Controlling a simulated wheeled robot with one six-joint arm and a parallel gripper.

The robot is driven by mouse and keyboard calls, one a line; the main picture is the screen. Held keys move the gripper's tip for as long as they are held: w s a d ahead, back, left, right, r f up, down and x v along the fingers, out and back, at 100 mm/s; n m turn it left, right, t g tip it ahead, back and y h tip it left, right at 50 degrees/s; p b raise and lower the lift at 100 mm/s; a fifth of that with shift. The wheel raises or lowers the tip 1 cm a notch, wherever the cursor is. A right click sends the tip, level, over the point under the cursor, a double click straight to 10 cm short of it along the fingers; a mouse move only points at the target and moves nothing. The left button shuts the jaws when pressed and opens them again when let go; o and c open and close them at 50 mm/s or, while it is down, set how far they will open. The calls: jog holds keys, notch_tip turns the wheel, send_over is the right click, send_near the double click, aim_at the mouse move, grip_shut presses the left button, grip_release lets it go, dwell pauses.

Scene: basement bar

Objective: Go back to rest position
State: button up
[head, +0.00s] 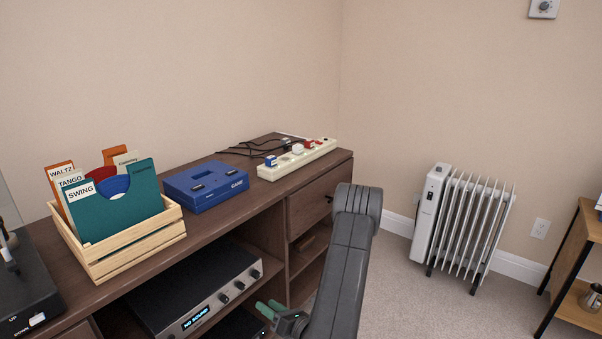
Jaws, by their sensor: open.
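My gripper (270,307) shows low in the middle of the head view, with two green fingertips slightly apart and nothing seen between them. It is open and appears in front of the cabinet's lower shelves. My dark grey arm rises to a bend right of the cabinet and comes down to the bottom edge. Part of the gripper's body is hidden behind the arm.
The brown cabinet (228,213) bears a wooden crate (135,247) of record sleeves, a blue case (205,187) and a power strip (297,161). An amplifier (195,290) sits on its shelf. A white radiator (462,225) stands right; carpet lies clear between.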

aim_at(243, 288)
jog(key=b+x, duration=0.1)
jog(key=x, duration=0.8)
jog(key=shift+w+a, duration=0.2)
jog(key=shift+a, duration=0.15)
jog(key=shift+w+a, duration=0.2)
jog(key=n, duration=0.4)
jog(key=shift+n+b, duration=0.35)
jog(key=shift+n, duration=0.05)
jog(key=n, duration=0.4)
jog(key=p+v, duration=0.1)
jog(key=v, duration=0.8)
jog(key=shift+f+n, duration=0.2)
jog(key=shift+n, duration=0.2)
jog(key=shift+s, duration=0.1)
